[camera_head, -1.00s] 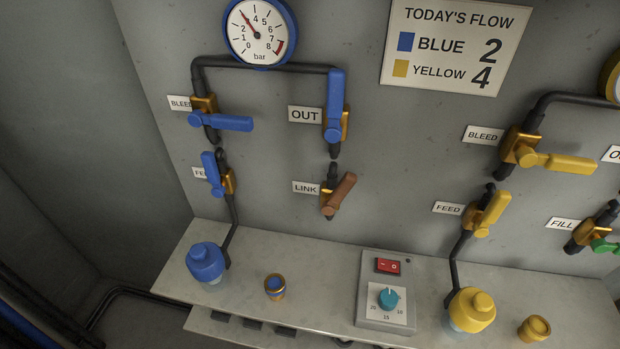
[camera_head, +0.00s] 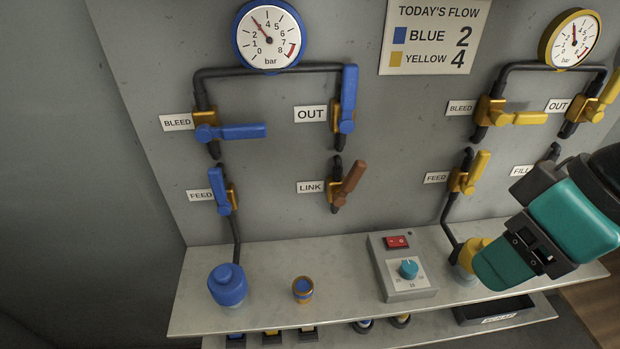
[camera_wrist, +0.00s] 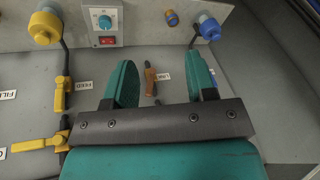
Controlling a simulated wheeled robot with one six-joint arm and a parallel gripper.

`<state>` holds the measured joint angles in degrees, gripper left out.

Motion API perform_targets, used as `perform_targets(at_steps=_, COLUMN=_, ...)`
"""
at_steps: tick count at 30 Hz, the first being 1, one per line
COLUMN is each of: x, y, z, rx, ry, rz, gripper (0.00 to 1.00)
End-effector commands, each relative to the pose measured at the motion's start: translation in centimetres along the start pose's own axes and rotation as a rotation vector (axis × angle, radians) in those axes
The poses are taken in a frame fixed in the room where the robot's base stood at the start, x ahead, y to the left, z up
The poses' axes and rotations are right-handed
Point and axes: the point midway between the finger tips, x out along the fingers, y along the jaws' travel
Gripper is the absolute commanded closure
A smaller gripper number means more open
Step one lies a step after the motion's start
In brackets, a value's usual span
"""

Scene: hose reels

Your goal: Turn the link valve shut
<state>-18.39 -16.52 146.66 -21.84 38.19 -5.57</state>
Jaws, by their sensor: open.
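The link valve (camera_head: 347,185) has a brown lever beside the LINK label on the grey panel. Its lever leans up and to the right, at a slant to the upright pipe. My gripper (camera_head: 502,268) is at the right in the head view, in front of the yellow bottle and well away from the link valve. In the wrist view, which is upside down, my gripper (camera_wrist: 163,82) has its two teal fingers wide apart and empty. The brown lever (camera_wrist: 151,80) shows in the gap between them, farther off on the panel. The gripper touches nothing that I can see.
The blue OUT lever (camera_head: 348,100) is above the link valve, and the blue FEED lever (camera_head: 220,190) is to its left. A switch box (camera_head: 402,265), a blue bottle (camera_head: 227,285) and a small cap (camera_head: 303,290) stand on the shelf below. The panel around LINK is open.

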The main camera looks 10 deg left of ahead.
Motion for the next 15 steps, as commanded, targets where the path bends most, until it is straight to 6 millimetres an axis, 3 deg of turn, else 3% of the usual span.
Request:
perform_targets(at_steps=1, x=3.2, y=1.1, z=0.2, rx=-0.066, ry=0.009, rz=0.042, gripper=0.49)
perform_targets(at_steps=7, x=13.2, y=7.2, z=-2.0, rx=-0.570, ry=0.060, rz=0.415, gripper=0.49)
perform_targets(at_steps=11, x=17.2, y=9.8, z=-4.6, rx=-1.018, ry=0.029, rz=0.755, gripper=0.49)
perform_targets(at_steps=15, x=18.7, y=9.3, z=-7.8, rx=-1.494, ry=-0.065, rz=1.149, gripper=0.49)
